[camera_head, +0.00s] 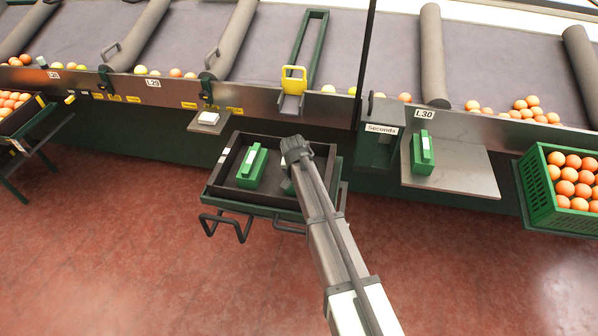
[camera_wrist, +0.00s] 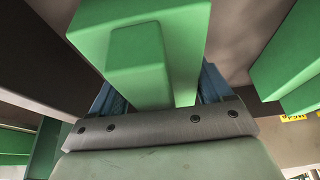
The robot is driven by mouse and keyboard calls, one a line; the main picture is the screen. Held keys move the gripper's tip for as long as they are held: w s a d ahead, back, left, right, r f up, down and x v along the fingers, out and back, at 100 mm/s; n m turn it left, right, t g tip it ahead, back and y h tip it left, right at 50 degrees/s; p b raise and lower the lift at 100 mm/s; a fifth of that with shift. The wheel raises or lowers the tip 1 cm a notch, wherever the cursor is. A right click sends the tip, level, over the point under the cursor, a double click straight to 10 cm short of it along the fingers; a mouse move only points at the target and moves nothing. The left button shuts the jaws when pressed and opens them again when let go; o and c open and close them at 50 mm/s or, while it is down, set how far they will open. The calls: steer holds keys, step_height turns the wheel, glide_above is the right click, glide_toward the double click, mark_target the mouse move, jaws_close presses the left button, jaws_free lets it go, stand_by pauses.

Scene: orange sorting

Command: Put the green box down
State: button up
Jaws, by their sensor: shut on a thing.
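A green box (camera_wrist: 140,55) with a raised block on it sits between the blue fingers of my gripper (camera_wrist: 157,85), which is shut on it. In the head view a small part of this box (camera_head: 287,187) shows left of my arm, over the right part of the dark tray (camera_head: 262,201). My wrist hides the rest and the fingertips. Whether the box touches the tray floor I cannot tell. A second green box (camera_head: 246,178) with a pale label stands in the tray to the left; a green box (camera_wrist: 290,65) also shows at the right of the wrist view.
A third green box (camera_head: 423,165) stands on the grey shelf (camera_head: 465,180) beside the "Seconds" bin (camera_head: 379,150). A green crate of oranges (camera_head: 537,194) is at the right. The tray has raised walls. A small ledge (camera_head: 200,127) with a white item is behind it.

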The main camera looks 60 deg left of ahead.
steer(key=shift+f, duration=0.1)
steer(key=o, duration=1.2)
steer(key=v, duration=1.2)
